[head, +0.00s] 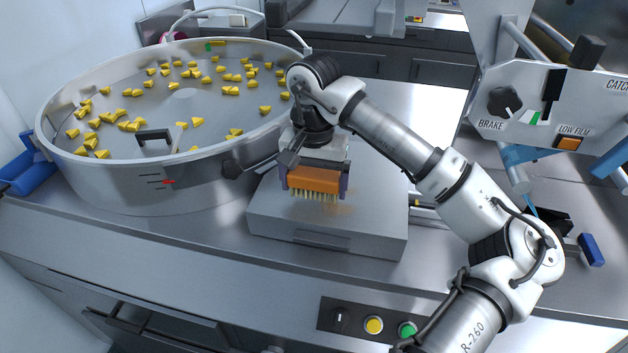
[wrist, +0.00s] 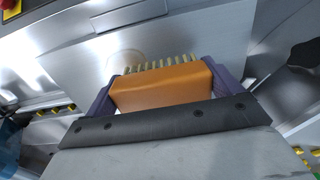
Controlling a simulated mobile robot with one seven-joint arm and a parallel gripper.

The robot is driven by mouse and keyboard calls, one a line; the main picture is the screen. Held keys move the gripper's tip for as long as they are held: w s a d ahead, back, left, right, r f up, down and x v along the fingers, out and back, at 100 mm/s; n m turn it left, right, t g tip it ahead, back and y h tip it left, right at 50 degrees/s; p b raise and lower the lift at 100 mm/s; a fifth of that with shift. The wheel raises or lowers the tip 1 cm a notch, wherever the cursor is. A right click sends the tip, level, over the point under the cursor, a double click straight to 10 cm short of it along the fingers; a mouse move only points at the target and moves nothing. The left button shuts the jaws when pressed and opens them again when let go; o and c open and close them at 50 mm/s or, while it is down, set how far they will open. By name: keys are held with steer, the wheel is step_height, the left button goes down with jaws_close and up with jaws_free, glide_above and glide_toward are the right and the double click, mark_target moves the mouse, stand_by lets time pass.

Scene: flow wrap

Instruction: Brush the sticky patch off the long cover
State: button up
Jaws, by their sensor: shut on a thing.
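My gripper (head: 315,187) is shut on an orange brush (head: 313,178) with pale bristles pointing down. The brush also shows between the purple fingers in the wrist view (wrist: 160,88). The long cover (head: 330,233) is a low grey metal box top on the counter, below the brush. A faint brownish sticky patch (head: 343,210) shows on the cover just right of the bristles. In the wrist view a pale round smear (wrist: 126,60) lies just beyond the bristle tips. I cannot tell whether the bristles touch the cover.
A large round metal bowl (head: 107,180) with several yellow pieces stands at the left, close to the cover. A panel with a brake knob (head: 505,102) is at the right. A blue block (head: 591,250) lies at far right. Buttons (head: 374,324) line the counter front. A blue scoop (head: 27,172) is at far left.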

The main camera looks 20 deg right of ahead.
steer(key=shift+f+b, duration=1.05)
steer(key=shift+d, duration=0.1)
